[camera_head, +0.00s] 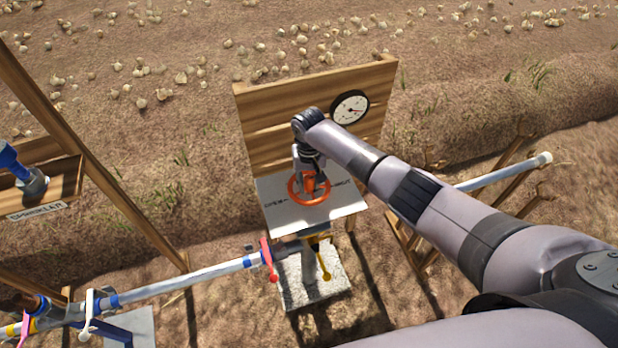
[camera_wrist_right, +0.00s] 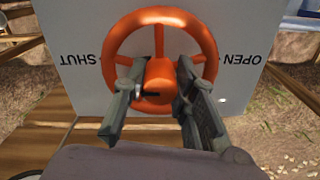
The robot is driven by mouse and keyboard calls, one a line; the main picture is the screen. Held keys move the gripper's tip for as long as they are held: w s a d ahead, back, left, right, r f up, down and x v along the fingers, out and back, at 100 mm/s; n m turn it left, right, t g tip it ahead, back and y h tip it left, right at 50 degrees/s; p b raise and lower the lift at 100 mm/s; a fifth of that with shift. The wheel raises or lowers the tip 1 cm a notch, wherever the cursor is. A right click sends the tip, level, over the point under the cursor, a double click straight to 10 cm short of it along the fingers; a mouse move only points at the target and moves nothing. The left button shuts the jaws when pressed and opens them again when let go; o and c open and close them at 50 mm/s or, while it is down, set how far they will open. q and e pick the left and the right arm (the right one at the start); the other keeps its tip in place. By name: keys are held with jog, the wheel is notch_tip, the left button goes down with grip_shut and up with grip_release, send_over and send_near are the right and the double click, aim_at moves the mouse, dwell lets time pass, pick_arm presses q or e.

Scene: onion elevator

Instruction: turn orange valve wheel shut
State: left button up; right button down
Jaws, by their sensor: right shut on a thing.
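The orange valve wheel (camera_head: 294,196) lies on a white plate (camera_head: 344,205) in front of a wooden backboard. In the right wrist view the wheel (camera_wrist_right: 205,37) fills the upper middle, and the plate (camera_wrist_right: 80,22) carries the words SHUT at left and OPEN at right. My right gripper (camera_head: 309,183) reaches down onto the wheel. In the right wrist view its two fingers (camera_wrist_right: 158,85) stand on either side of the orange hub, inside the rim. My left gripper is not in view.
A round gauge (camera_head: 349,107) is fixed on the wooden backboard (camera_head: 275,120). A pipe (camera_head: 190,276) with a red lever (camera_head: 268,260) and a yellow lever (camera_head: 322,262) runs below the plate. A wooden frame with a sprinkler sign (camera_head: 35,212) stands at left. Onions lie scattered on the soil behind.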

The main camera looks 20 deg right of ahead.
aim_at(309, 178)
jog(key=shift+m, duration=0.3)
jog(key=shift+w, duration=0.1)
jog(key=c, duration=1.6)
grip_release()
jog(key=shift+r, duration=0.1)
notch_tip(309, 178, up, 12)
jog(key=shift+f, duration=0.1)
